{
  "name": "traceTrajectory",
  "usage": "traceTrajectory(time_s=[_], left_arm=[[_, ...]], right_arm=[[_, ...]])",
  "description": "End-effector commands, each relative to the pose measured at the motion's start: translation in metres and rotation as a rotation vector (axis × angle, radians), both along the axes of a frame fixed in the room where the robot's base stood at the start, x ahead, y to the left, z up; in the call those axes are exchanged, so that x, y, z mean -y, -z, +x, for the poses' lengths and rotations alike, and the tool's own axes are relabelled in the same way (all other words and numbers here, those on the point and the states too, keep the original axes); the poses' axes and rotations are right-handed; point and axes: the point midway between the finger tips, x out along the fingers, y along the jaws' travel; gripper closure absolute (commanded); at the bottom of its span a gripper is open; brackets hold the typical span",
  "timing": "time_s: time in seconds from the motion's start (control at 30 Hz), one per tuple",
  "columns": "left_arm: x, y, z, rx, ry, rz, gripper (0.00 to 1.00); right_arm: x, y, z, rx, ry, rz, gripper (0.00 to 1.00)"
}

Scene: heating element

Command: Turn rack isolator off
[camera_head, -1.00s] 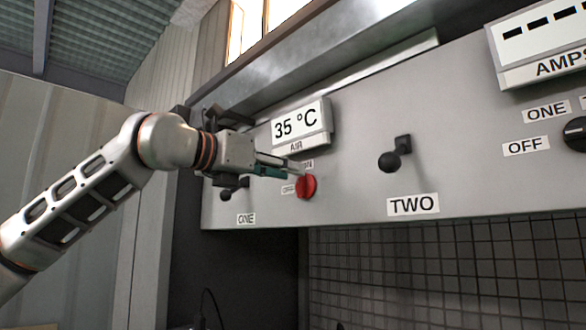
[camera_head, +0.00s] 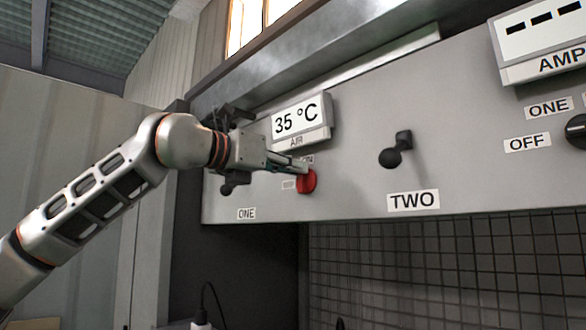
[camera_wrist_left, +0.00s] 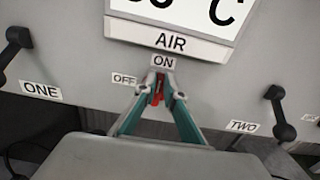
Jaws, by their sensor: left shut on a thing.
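The red rotary knob (camera_head: 307,181) sits on the grey panel below the AIR display, beside small ON and OFF labels. In the left wrist view the red knob (camera_wrist_left: 157,92) shows between the fingertips, below the ON label (camera_wrist_left: 163,62) and right of the OFF label (camera_wrist_left: 124,79). My left gripper (camera_head: 303,168) reaches in from the left with its fingertips at the knob. In the left wrist view the gripper (camera_wrist_left: 159,88) has its two fingers closed in on the knob's sides. The fingers partly hide the knob. My right gripper is out of view.
The AIR display (camera_head: 300,124) reads 35 °C. Black levers stick out at ONE (camera_head: 232,187) and at TWO (camera_head: 396,150). A dark selector knob (camera_head: 577,131) sits at the far right. Dark wire mesh (camera_head: 440,270) lies below the panel.

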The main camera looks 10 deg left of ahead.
Motion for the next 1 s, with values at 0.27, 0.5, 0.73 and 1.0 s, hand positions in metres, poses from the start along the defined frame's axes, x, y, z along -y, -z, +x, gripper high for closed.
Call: traceTrajectory(time_s=[0.27, 0.5, 0.73, 1.0], left_arm=[[-0.003, 0.004, 0.003, -0.072, 0.0, -0.109, 1.0], [-0.007, 0.005, 0.006, -0.189, 0.0, -0.284, 1.0], [-0.01, 0.007, 0.008, -0.31, 0.0, -0.465, 1.0], [-0.015, 0.01, 0.011, -0.45, -0.001, -0.679, 1.0]], right_arm=[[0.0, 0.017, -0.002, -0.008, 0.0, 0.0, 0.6], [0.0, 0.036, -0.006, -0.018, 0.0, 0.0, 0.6], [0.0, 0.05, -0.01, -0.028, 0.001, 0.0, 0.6], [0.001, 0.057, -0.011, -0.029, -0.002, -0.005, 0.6]])
